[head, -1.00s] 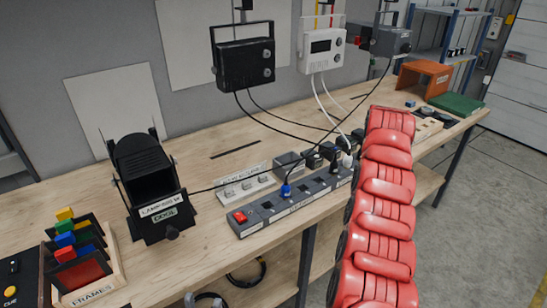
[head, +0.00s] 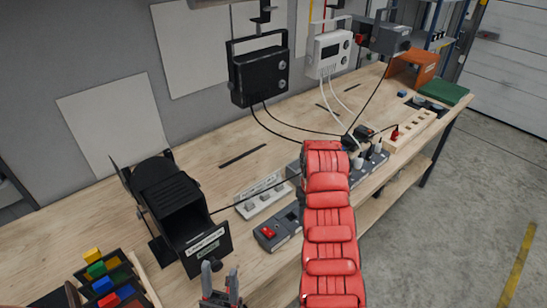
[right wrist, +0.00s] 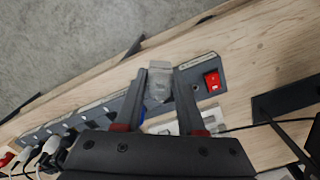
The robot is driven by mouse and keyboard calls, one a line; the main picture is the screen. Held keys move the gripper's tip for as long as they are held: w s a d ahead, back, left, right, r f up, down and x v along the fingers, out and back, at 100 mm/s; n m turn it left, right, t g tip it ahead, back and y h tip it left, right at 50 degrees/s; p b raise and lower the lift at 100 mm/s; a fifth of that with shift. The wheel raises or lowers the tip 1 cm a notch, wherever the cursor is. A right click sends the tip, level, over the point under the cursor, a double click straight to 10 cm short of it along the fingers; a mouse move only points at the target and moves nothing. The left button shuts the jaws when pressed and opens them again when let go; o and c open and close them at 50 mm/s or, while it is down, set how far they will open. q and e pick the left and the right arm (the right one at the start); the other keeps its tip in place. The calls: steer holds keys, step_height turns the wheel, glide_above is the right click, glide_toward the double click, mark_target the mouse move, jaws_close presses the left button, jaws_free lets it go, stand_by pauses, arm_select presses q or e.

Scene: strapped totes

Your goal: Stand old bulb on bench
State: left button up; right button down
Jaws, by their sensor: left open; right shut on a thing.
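The old bulb (right wrist: 158,84) looks like a clear, greyish glass piece in the right wrist view. My right gripper (right wrist: 160,72) is shut on it, above the power strip and the bench's front part. I cannot tell whether the bulb touches anything below. In the head view my red right arm hides this gripper and the bulb. My left gripper (head: 221,284) is open and empty at the bottom of the head view, in front of the black lamp (head: 178,202). The wooden bench (head: 215,155) runs from lower left to upper right.
The power strip (head: 279,232) with a red switch lies along the front edge, with plugs and cables farther right. A white labelled rack (head: 262,197) stands behind it. A frames box (head: 110,280) is at lower left. Bare wood lies behind the rack.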

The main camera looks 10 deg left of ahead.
steer(key=s+a+f+n+p, duration=0.2)
steer(key=s+a+n+p, duration=0.15)
steer(key=s, duration=0.55)
steer(key=s+a+f+n+p, duration=0.2)
steer(key=s+a, duration=0.2)
steer(key=s, duration=0.5)
steer(key=w+a+b, duration=0.3)
steer(key=w, duration=0.1)
steer(key=w+a+f+b, duration=0.1)
steer(key=w+a+b, duration=0.2)
steer(key=w+a+f+b, duration=0.1)
steer(key=w+a+b, duration=0.2)
steer(key=w, duration=0.1)
steer(key=shift+w+a, duration=0.1)
steer(key=shift+w, duration=0.25)
steer(key=shift+w+a+b, duration=0.15)
steer(key=shift+b, duration=0.15)
steer(key=shift+w+a+b, duration=0.1)
steer(key=shift+w+b, duration=0.2)
steer(key=shift+b, duration=0.1)
step_height(320, 180, down, 2)
steer(key=shift+p, duration=1.15)
steer(key=shift+f, duration=0.6)
